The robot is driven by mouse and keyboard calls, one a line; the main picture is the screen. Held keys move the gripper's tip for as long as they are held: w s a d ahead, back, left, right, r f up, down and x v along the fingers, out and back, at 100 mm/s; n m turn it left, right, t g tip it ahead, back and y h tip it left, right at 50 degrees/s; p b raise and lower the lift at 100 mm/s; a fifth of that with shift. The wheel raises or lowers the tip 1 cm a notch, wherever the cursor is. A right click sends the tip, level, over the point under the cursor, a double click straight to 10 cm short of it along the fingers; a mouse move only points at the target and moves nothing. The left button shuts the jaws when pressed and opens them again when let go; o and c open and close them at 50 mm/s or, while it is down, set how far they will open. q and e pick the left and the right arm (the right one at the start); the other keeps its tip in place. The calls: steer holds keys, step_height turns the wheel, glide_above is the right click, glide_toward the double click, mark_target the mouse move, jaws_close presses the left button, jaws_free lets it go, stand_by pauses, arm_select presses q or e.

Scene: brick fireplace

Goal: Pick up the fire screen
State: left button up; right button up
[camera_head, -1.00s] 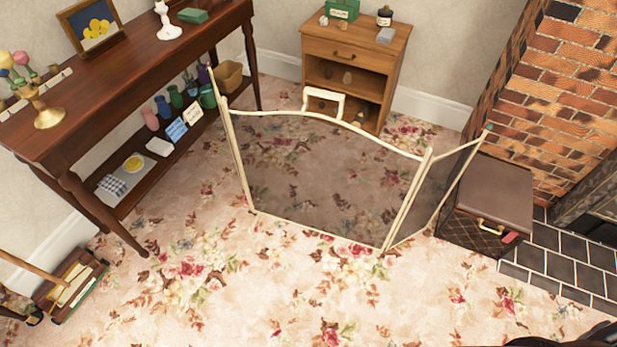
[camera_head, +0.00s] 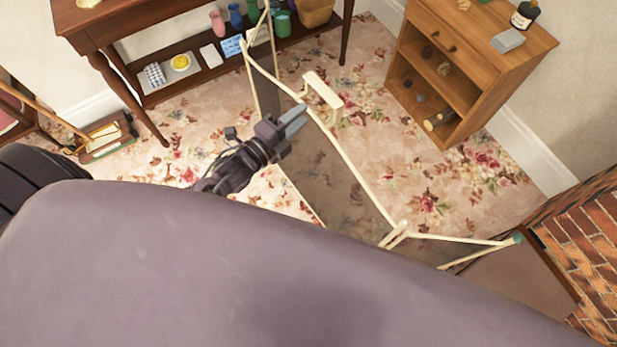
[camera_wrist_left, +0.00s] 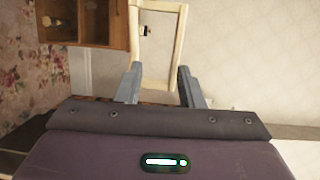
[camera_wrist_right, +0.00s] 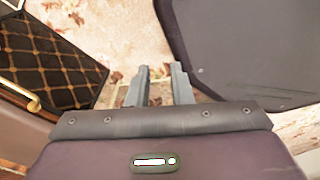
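The fire screen (camera_head: 352,168) stands on the carpet with its cream frame and dark see-through mesh. Its lower part is hidden behind my mauve arm. Its cream handle (camera_head: 322,92) rises from the top rail and also shows in the left wrist view (camera_wrist_left: 180,45). My left gripper (camera_head: 293,124) is beside the top rail, near the handle. In the left wrist view its fingers (camera_wrist_left: 160,85) are apart, with the handle seen beyond and between them. I cannot tell whether they touch it. My right gripper (camera_wrist_right: 159,85) is slightly open and empty above the carpet, hidden in the head view.
A dark wooden side table (camera_head: 130,15) with lower-shelf items stands at the back left. A small wooden cabinet (camera_head: 470,45) stands behind the screen.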

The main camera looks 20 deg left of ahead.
mark_target(323, 98)
arm_select(q)
steer(key=shift+w+d+r, duration=0.4)
steer(key=shift+w+d, duration=0.15)
steer(key=shift+w, duration=0.05)
steer(key=shift+w+d+r, duration=0.4)
steer(key=shift+w+d, duration=0.15)
steer(key=shift+w, duration=0.05)
steer(key=x, duration=0.1)
steer(key=p+x, duration=0.1)
steer(key=x, duration=0.3)
steer(key=shift+d+r, duration=0.1)
steer(key=shift+r, duration=0.3)
steer(key=shift+w+f, duration=0.1)
steer(key=shift+w, duration=0.05)
jaws_close()
arm_select(e)
steer(key=shift+s+d+r, duration=0.1)
steer(key=shift+d+r, duration=0.05)
steer(key=shift+r, duration=0.6)
steer(key=shift+a, duration=0.25)
arm_select(q)
steer(key=shift+w+r+h, duration=0.1)
steer(key=shift+r+h, duration=0.2)
